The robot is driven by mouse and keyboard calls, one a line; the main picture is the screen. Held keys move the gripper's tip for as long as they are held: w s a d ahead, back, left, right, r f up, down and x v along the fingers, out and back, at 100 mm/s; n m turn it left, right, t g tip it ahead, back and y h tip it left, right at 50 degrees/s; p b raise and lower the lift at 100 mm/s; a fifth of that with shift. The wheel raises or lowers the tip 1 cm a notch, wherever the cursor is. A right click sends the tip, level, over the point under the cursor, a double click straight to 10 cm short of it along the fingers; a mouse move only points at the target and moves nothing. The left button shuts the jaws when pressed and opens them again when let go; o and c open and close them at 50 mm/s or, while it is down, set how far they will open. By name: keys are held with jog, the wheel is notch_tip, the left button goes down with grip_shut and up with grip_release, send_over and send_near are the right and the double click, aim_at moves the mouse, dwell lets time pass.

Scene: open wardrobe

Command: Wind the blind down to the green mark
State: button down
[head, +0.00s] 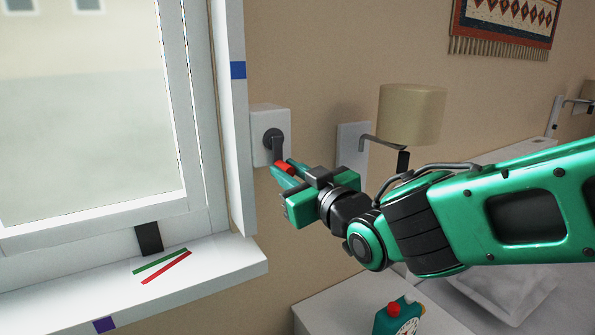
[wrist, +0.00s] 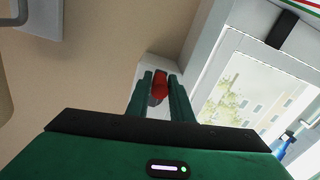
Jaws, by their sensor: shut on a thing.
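The winder is a white box (head: 264,122) on the wall beside the window, with a dark grey crank (head: 275,143) hanging downward from its hub. My gripper (head: 283,169) is shut on the red knob (head: 284,167) at the crank's lower end. The wrist view shows the red knob (wrist: 158,90) between the two green fingers. A green stripe (head: 158,263) lies beside a red stripe on the window sill. A blue patch (head: 238,70) is on the window's side frame. I cannot clearly make out the blind's lower edge.
The window (head: 85,120) fills the left, above a white sill (head: 215,262) with a purple patch (head: 104,324) on its front. A beige-shaded wall lamp (head: 411,112) is close behind my arm. A teal clock-like object (head: 398,317) stands on the white surface below.

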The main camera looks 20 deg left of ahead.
jog(key=s+a+m, duration=0.1)
jog(key=m, duration=0.3)
notch_tip(320, 180, up, 10)
jog(key=m, duration=3)
send_over(284, 166)
jog(key=shift+d+f, duration=0.1)
jog(key=c, duration=1.6)
grip_release()
jog(key=shift+o, duration=0.2)
